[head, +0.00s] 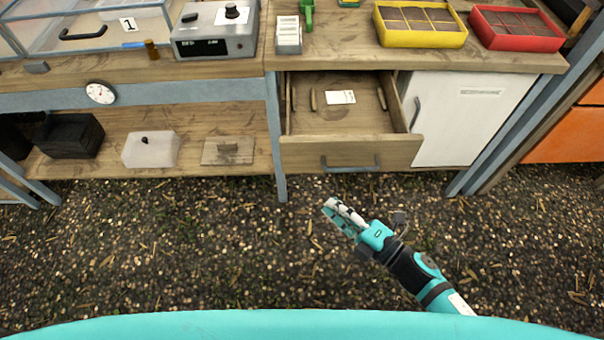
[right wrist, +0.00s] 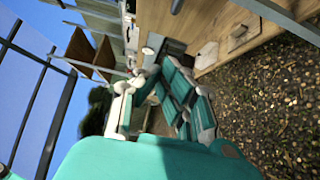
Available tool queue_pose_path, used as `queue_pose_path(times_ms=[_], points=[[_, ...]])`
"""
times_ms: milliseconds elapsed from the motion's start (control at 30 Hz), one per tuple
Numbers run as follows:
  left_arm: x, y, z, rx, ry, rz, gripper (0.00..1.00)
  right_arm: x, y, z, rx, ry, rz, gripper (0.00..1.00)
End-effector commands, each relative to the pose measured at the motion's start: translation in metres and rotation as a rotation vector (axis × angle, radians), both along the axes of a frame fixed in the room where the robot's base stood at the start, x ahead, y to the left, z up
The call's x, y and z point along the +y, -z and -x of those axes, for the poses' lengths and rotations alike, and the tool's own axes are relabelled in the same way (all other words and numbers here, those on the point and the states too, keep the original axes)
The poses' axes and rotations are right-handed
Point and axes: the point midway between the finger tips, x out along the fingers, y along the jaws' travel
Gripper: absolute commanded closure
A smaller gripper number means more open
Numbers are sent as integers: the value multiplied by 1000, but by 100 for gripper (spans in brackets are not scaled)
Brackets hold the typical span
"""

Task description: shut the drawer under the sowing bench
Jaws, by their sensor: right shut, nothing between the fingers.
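In the head view the drawer (head: 351,153) under the sowing bench (head: 350,53) stands pulled open. A grey bar handle (head: 350,165) is on its wooden front, and a white label (head: 341,97) lies inside among small wooden pieces. My right gripper (head: 332,208) is shut and empty, in front of and below the drawer handle, apart from it. In the right wrist view my right gripper's fingers (right wrist: 150,105) show large, with the bench tilted behind them. My left gripper is not in view.
A white cabinet door (head: 459,118) is right of the drawer, a bench leg (head: 277,140) left of it. Yellow (head: 420,38) and red (head: 515,42) seed trays stand on top. The gravel floor before the drawer is clear.

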Motion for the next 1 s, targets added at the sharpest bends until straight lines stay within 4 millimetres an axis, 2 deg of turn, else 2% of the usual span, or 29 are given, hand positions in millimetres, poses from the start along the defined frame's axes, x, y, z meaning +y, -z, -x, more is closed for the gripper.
queue_pose_path(times_ms=[33,167,433,600,700,1000], points=[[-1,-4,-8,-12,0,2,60,6,-3,-7,-2,1,-2,100],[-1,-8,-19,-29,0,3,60,25,-4,-25,-1,3,-4,100],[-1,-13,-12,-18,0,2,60,67,-3,-64,3,4,-4,100],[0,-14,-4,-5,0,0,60,66,-1,-89,3,5,-1,100],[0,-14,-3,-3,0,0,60,66,-1,-97,4,5,-2,100],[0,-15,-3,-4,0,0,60,66,0,-102,6,5,-3,100]])
